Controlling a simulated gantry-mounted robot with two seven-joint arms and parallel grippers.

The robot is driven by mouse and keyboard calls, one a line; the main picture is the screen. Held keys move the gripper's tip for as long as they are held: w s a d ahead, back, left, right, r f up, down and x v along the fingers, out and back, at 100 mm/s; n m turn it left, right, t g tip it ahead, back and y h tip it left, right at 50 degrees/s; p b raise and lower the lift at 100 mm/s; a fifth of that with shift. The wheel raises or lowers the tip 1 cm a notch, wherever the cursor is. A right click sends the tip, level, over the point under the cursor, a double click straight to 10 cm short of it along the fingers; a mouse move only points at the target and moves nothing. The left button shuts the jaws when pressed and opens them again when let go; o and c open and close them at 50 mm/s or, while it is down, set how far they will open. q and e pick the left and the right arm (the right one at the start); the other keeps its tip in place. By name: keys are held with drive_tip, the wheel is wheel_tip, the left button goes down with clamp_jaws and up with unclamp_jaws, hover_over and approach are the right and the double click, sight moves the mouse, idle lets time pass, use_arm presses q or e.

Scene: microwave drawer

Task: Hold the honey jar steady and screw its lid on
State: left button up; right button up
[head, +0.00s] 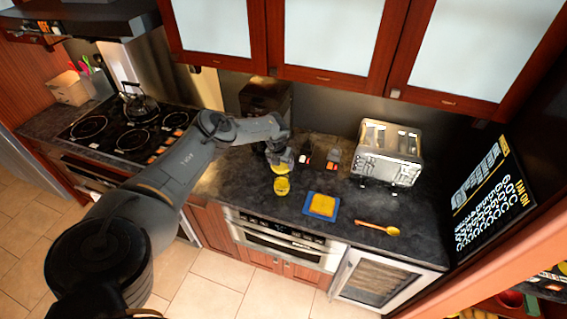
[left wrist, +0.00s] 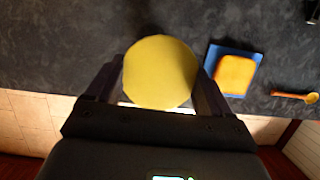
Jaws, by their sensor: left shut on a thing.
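My left gripper (head: 280,160) is over the counter and shut on a round yellow lid, which faces up between the two fingers in the left wrist view (left wrist: 160,72). In the head view the lid (head: 283,168) shows small at the fingertips. A small yellow thing that looks like the honey jar (head: 281,187) stands on the counter just in front of and below it. I cannot tell whether the lid touches it. In the left wrist view the lid hides what lies beneath. My right gripper is in neither view.
A blue board with a yellow-orange slab (head: 322,205) and an orange spoon (head: 378,228) lie to the right. A toaster (head: 387,153) and small red-and-black items (head: 331,158) stand behind. The counter's front edge is close. A cooktop (head: 125,132) is left.

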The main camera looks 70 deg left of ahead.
sight(282, 184)
use_arm(q)
drive_tip(key=shift+f, duration=1.9)
